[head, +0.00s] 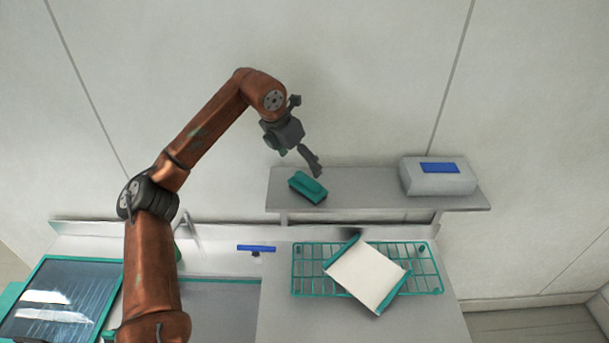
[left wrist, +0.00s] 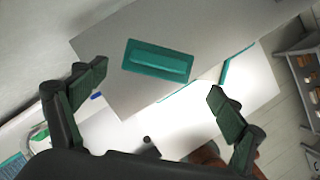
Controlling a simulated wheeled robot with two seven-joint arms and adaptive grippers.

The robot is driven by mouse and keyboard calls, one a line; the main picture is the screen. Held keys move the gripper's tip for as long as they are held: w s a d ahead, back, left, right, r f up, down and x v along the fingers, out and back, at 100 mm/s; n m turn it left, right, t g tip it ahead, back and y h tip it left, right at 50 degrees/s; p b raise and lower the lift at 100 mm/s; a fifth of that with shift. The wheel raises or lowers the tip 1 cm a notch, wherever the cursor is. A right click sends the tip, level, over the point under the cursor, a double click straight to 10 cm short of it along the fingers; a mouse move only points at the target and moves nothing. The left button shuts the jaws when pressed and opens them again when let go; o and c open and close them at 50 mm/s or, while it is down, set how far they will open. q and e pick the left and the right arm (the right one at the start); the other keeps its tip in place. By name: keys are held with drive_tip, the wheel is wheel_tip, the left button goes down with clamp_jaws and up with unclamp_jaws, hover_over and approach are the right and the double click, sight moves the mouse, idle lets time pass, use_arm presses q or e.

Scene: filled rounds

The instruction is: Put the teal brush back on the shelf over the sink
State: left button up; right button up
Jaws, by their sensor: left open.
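The teal brush (head: 308,187) lies on the left part of the grey shelf (head: 365,188) over the counter. It also shows in the left wrist view (left wrist: 158,60), lying flat on the shelf (left wrist: 118,90) with its raised grip toward the camera. My left gripper (head: 316,172) is just above and behind the brush in the head view. In the left wrist view its two fingers (left wrist: 158,88) are spread wide with nothing between them, and the brush lies beyond the fingertips, apart from them. The sink (head: 220,305) is below left, partly hidden by my left arm. My right gripper is not in view.
A grey box with a blue label (head: 438,177) stands at the shelf's right end. Below, a teal wire rack (head: 425,270) holds a tilted white board with teal edges (head: 368,277). A blue-handled thing (head: 256,248) lies behind the sink near the tap (head: 190,225). The shelf's middle is clear.

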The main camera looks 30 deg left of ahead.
use_arm(q)
drive_tip(key=shift+v, duration=1.45)
